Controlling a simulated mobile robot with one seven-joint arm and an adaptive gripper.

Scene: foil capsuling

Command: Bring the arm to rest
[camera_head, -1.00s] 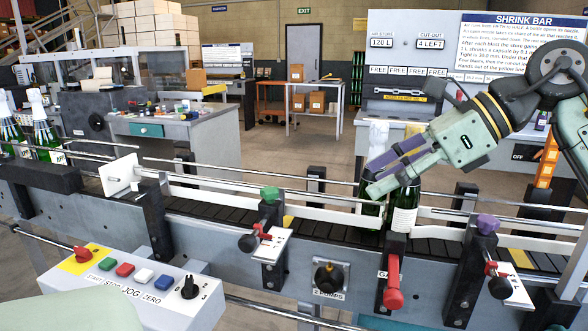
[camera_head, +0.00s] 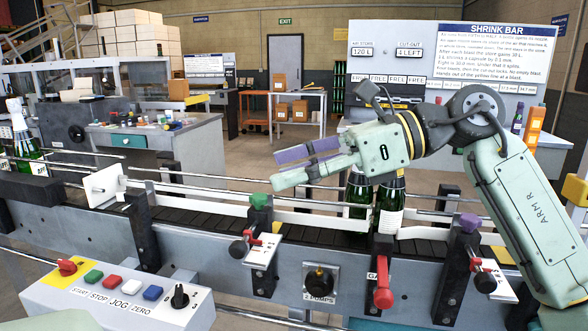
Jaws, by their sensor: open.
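My gripper (camera_head: 280,169) points left above the conveyor, with its purple finger (camera_head: 308,150) and pale green finger (camera_head: 316,172) apart and nothing between them. My arm reaches in from the right. Two dark green bottles stand side by side on the conveyor (camera_head: 310,232) under my gripper: the left bottle (camera_head: 358,193) and the right bottle (camera_head: 390,205), which has a white label. Their tops are hidden behind my gripper. I cannot tell the exact gap between the gripper and the bottles.
Rails (camera_head: 225,206) run along the conveyor. Green (camera_head: 260,200) and purple (camera_head: 470,222) knobs and a red handle (camera_head: 383,297) stick up or out at its front. A button panel (camera_head: 120,295) is at front left. A foil-topped bottle (camera_head: 22,140) stands far left. Air left of the gripper looks clear.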

